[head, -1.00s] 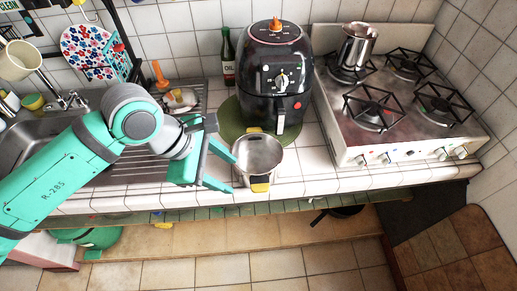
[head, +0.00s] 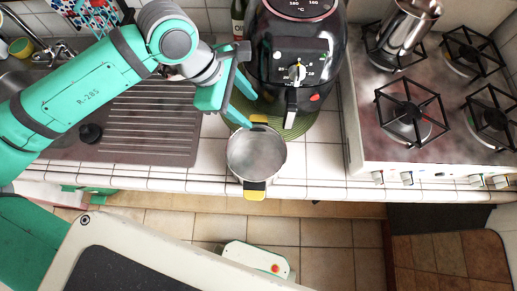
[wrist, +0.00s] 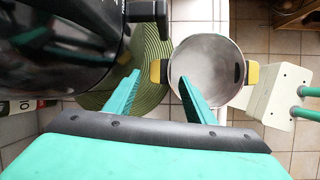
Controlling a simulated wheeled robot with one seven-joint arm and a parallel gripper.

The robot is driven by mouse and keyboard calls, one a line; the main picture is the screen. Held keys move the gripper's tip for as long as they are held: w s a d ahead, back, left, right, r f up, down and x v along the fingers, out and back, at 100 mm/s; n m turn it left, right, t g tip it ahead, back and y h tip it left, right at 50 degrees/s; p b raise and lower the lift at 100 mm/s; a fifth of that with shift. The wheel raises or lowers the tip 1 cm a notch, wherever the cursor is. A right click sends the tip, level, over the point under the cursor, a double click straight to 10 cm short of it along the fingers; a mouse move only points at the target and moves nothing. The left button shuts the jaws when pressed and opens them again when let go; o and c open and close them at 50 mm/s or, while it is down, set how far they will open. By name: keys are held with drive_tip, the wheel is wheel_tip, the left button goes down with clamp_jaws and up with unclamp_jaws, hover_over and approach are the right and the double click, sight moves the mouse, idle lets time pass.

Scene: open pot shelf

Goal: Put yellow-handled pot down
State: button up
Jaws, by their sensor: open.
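The steel pot (head: 256,155) stands upright on the white tiled counter near its front edge. One yellow handle (head: 254,191) points to the front edge, the other (head: 259,119) to the back. My gripper (head: 243,106) is open at the pot's back left, its fingers close to the back handle. In the wrist view the pot (wrist: 212,68) lies beyond the fingers. Its near handle (wrist: 156,71) shows between the two fingertips (wrist: 160,76), with no clear contact. The pot looks empty.
A black air fryer (head: 297,55) stands on a round green mat (head: 299,128) right behind the pot. The stove (head: 433,150) with a metal pot (head: 404,30) is to the right. The sink drainboard (head: 150,125) is left. Counter right of the pot is clear.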

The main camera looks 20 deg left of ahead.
sight(262, 122)
drive_tip(key=shift+x, duration=4.1)
drive_tip(key=shift+s, duration=0.1)
clamp_jaws()
drive_tip(key=shift+r, duration=0.15)
